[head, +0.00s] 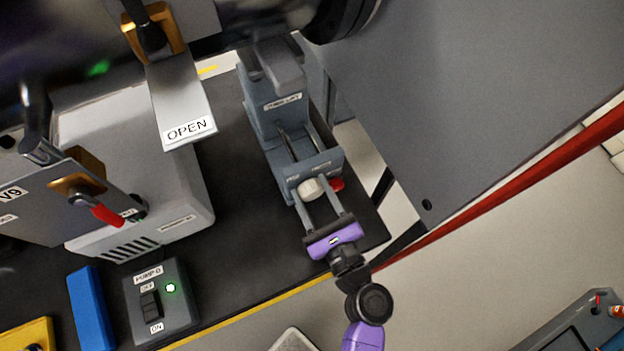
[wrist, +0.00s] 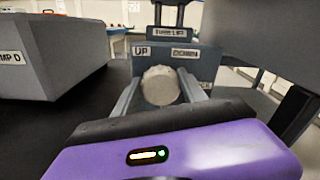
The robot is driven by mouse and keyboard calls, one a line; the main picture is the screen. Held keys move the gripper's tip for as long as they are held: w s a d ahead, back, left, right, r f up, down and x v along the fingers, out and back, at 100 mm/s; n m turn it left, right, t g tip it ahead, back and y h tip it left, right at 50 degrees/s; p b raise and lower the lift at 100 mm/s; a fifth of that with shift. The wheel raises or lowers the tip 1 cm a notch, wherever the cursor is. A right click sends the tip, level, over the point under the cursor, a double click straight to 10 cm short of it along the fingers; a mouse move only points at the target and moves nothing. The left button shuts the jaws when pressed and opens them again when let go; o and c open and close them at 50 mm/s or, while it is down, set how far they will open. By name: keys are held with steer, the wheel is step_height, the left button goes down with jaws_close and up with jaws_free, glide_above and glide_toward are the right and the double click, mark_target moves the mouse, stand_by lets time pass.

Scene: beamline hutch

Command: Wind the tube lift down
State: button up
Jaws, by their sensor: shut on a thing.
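The tube lift (head: 275,110) is a grey-blue device standing on the black bench top; its labelled front also shows in the wrist view (wrist: 185,68). A round cream knob (head: 311,189) sits on its front face, below UP and DOWN labels in the wrist view (wrist: 161,86). A red knob (head: 337,184) is just right of it in the head view. My gripper (head: 314,194), with a purple body, comes from the front and is shut on the cream knob, one finger on each side. The finger contact is partly hidden by the knob.
A pump switch box (head: 161,302) with a lit green lamp stands at lower left, beside a blue block (head: 91,309). An OPEN plate (head: 182,105) hangs left of the lift. A large grey panel (head: 480,90) is close on the right, with a red strap (head: 500,190) across the front.

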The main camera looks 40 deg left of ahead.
steer(key=m+p, duration=0.2)
steer(key=m, duration=0.2)
steer(key=shift+w+d+m+p, duration=0.1)
steer(key=shift+m+p, duration=0.2)
steer(key=shift+p, duration=0.1)
steer(key=m+p, duration=0.2)
steer(key=m, duration=0.2)
steer(key=shift+w+m+p, duration=0.1)
steer(key=shift+m+p, duration=0.2)
steer(key=shift+p, duration=0.05)
steer(key=m+p, duration=0.2)
steer(key=m, duration=0.2)
steer(key=shift+f+m, duration=0.1)
steer(key=shift+m, duration=0.2)
steer(key=shift+f+m+p, duration=0.2)
steer(key=shift+m+p, duration=0.7)
steer(key=shift+m, duration=1.1)
steer(key=o, duration=1.3)
steer(key=shift+o, duration=0.2)
steer(key=shift+v, duration=3.9)
